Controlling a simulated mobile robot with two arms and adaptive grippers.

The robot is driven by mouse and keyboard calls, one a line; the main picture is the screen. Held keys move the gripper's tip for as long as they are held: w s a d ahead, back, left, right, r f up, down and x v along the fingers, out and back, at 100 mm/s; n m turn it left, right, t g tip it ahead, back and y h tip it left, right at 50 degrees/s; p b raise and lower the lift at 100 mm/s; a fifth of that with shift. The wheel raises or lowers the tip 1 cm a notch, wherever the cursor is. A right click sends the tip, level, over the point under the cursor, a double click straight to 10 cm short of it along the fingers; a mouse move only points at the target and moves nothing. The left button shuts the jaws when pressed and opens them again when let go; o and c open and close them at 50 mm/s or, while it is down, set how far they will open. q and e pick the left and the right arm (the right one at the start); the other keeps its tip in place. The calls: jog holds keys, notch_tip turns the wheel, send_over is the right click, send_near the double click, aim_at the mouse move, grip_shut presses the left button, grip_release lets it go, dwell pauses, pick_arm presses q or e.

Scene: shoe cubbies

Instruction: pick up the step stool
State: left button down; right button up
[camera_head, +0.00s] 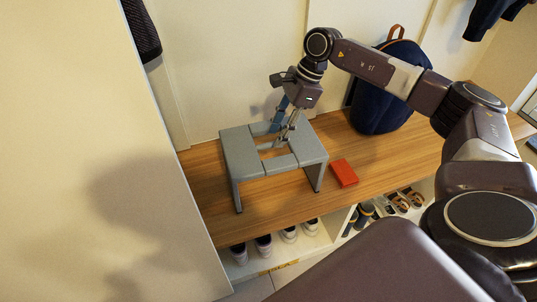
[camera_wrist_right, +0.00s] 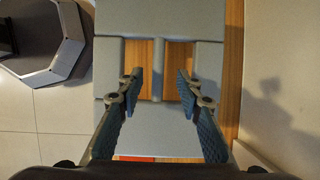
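The step stool (camera_head: 240,152) is grey with thin legs and stands upright on the wooden bench top. Its top has two openings with a narrow bar (camera_wrist_right: 157,70) between them. My right gripper (camera_head: 287,132) is above the stool's top, pointing down. In the right wrist view my right gripper (camera_wrist_right: 158,85) is open, with one finger on each side of the narrow bar and gaps between the fingers and the bar. Whether the fingertips reach into the openings I cannot tell. My left gripper is not in view.
A red box (camera_head: 344,173) lies on the wooden bench (camera_head: 390,160) right of the stool. A dark blue backpack (camera_head: 385,100) stands behind it. Shoes (camera_head: 264,246) and sandals (camera_head: 398,202) sit in the cubbies below. A wall rises close behind the stool.

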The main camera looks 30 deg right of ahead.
aim_at(271, 144)
jog(key=x, duration=0.5)
jog(key=shift+s+b, duration=0.1)
jog(key=shift+b, duration=0.3)
jog(key=shift+a, duration=0.1)
grip_shut()
jog(key=shift+r, duration=0.15)
